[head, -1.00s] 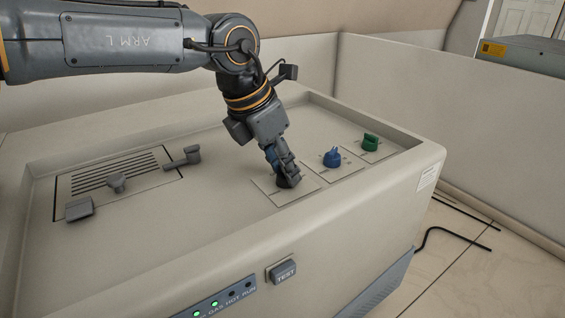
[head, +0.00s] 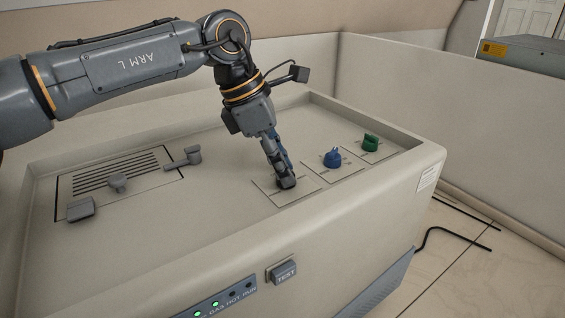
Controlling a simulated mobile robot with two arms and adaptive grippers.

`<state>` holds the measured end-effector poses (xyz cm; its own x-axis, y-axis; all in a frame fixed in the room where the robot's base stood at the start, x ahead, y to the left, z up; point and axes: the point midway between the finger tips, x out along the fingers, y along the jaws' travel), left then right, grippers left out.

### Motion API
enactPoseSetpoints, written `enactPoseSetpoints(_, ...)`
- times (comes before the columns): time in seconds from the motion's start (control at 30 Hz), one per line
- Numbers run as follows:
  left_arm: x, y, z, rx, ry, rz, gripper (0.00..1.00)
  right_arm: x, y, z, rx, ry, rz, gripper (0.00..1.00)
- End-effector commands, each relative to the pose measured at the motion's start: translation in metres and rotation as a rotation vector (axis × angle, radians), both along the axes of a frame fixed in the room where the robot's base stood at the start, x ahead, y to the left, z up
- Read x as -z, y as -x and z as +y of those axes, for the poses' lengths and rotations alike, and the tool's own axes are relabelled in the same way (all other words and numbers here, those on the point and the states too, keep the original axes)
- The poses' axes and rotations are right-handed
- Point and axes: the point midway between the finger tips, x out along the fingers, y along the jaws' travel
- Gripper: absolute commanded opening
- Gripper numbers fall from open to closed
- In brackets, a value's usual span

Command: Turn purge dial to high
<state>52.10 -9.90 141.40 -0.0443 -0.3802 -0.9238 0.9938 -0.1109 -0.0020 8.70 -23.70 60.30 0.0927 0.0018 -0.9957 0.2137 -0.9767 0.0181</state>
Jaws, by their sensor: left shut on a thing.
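A row of three dials sits on the right part of the spectrometer's recessed top. The nearest is a dark dial (head: 287,184) on a square plate, mostly hidden by my left gripper (head: 283,179). The gripper points down and its fingers are shut on this dark dial. A blue dial (head: 332,158) stands to the right of it, and a green dial (head: 370,143) is further right and back. I cannot read the labels, so I cannot tell which dial is named purge. My right gripper is not in view.
The spectrometer top (head: 215,208) has a raised rim. A vent panel (head: 118,175) with a latch (head: 184,158) and grey knobs is at left. A TEST button (head: 282,272) and indicator lights (head: 215,303) are on the front. A grey box (head: 524,55) stands at the back right.

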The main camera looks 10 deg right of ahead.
Motion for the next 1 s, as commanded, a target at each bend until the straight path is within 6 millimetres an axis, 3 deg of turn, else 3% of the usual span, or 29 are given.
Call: enactPoseSetpoints(1.0,-0.0023,-0.0044,-0.0049,0.91,0.004,-0.002,0.0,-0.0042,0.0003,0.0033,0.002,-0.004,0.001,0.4)
